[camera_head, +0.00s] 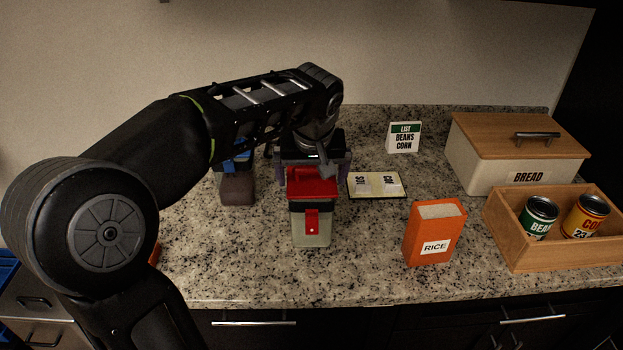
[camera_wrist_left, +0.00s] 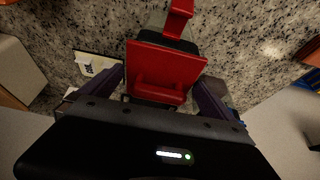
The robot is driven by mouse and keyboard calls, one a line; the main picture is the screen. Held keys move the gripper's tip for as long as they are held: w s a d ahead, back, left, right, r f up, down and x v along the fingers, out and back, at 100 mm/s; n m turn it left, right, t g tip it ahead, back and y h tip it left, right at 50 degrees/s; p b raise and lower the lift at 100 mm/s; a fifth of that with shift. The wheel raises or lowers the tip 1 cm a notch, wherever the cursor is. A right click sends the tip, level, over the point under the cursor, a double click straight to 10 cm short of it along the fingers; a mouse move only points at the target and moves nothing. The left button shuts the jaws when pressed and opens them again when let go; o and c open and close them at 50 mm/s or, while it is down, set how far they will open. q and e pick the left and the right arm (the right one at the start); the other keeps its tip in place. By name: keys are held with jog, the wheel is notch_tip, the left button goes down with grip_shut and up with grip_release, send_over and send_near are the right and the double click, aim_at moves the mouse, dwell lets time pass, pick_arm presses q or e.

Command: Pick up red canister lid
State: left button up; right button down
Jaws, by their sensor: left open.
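The red canister lid (camera_head: 312,186) sits on top of a pale canister (camera_head: 311,234) with a red front latch, in the middle of the counter. The lid also shows in the left wrist view (camera_wrist_left: 165,68), with a raised red handle on it. My left gripper (camera_head: 314,173) is over the back part of the lid. Its fingers are open, one on each side of the lid, as the left wrist view (camera_wrist_left: 163,80) shows. I cannot tell whether they touch it. My right gripper is not in view.
A dark canister with a blue top (camera_head: 237,188) stands close on the left. An open booklet (camera_head: 376,185) lies to the right, near an orange rice box (camera_head: 434,233). A list card (camera_head: 404,138), bread box (camera_head: 480,165) and wooden crate (camera_head: 540,256) with two cans stand farther right.

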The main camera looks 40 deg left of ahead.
aim_at(312, 170)
pick_arm(q)
jog(key=c, duration=1)
jog(key=shift+c, duration=0.2)
notch_tip(312, 170, up, 10)
dwell(0.4)
dwell(0.4)
